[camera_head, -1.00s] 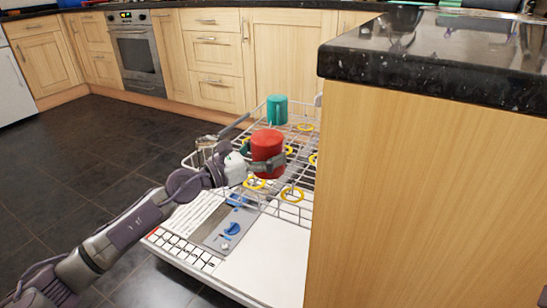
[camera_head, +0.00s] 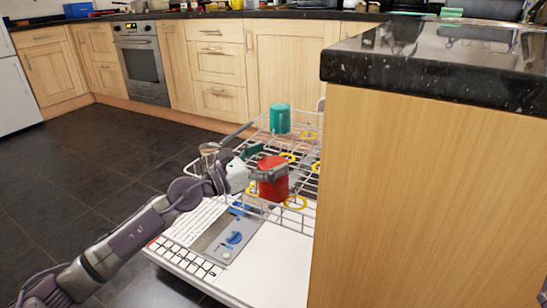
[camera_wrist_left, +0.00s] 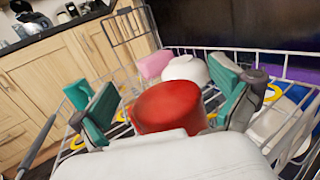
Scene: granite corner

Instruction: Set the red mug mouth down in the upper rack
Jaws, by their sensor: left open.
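The red mug (camera_head: 274,187) is in the upper rack (camera_head: 303,221) of the pulled-out dishwasher. Its closed, rounded base faces up, so it is mouth down; its rim is hidden. In the left wrist view the red mug (camera_wrist_left: 168,106) lies between the two teal-padded fingers. My left gripper (camera_head: 258,164) is open around the mug, one finger in front of it and one behind. In the wrist view the left gripper (camera_wrist_left: 165,108) shows a gap beside the mug. Whether a finger touches it I cannot tell. My right gripper is not in view.
A teal mug (camera_head: 280,119) stands at the rack's back. A white bowl (camera_wrist_left: 186,69) and a pink item (camera_wrist_left: 154,64) are beyond the mug. A granite-topped counter (camera_head: 420,180) blocks the right. Floor at left is clear.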

